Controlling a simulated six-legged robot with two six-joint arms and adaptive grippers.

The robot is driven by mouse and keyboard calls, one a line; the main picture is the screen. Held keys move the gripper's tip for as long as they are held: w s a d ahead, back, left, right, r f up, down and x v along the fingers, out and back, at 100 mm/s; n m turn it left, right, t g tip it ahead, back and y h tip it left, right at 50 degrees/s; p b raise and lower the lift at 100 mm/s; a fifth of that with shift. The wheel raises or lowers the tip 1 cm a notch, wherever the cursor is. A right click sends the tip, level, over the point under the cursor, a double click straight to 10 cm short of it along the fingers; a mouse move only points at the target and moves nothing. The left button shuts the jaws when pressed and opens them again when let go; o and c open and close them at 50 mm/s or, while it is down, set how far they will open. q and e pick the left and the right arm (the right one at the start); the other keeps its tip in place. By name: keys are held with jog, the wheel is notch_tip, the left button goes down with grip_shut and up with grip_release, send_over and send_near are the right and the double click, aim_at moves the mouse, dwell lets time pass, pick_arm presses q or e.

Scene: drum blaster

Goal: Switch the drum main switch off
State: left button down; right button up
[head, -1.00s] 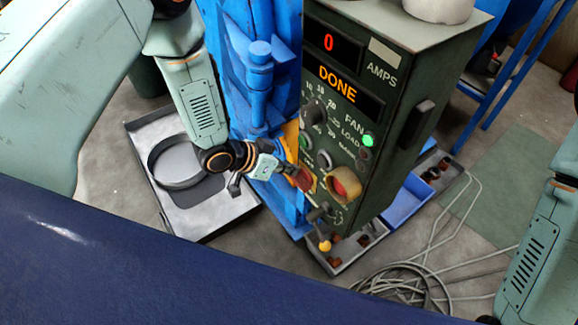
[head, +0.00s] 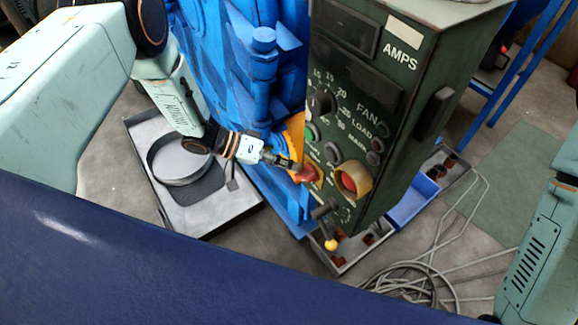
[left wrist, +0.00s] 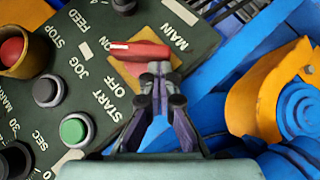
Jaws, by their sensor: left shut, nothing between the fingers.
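The main switch is a red handle on a yellow plate (head: 308,173) low on the front of the dark green control box (head: 410,110). In the left wrist view the red handle (left wrist: 138,50) lies crosswise over the yellow plate, between the words MAIN and OFF. My left gripper (head: 294,165) is shut and empty, its tips close beside the handle. In the left wrist view its tips (left wrist: 158,68) are just below the handle's right part. I cannot tell whether they touch it. Both displays and the indicator lamps on the box are dark. My right gripper is out of view.
A red button in a yellow collar (head: 352,180) sits right of the switch, and a yellow-tipped lever (head: 330,242) sticks out below. Blue machine parts (head: 255,100) stand close on the left. Grey cables (head: 420,285) and trays lie on the floor.

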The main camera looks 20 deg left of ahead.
pick_arm(q)
jog(key=f+n+h+b, duration=0.1)
jog(key=h+b, duration=0.1)
jog(key=b, duration=0.1)
jog(key=f+n+g+h+b, duration=0.1)
jog(key=n+b, duration=0.1)
jog(key=b, duration=0.1)
jog(key=shift+s+d+f+h, duration=0.1)
jog(key=shift+d+f+h, duration=0.1)
jog(key=shift+f+h, duration=0.2)
jog(key=shift+s+d+f, duration=0.1)
jog(key=shift+f, duration=0.1)
dwell(0.6)
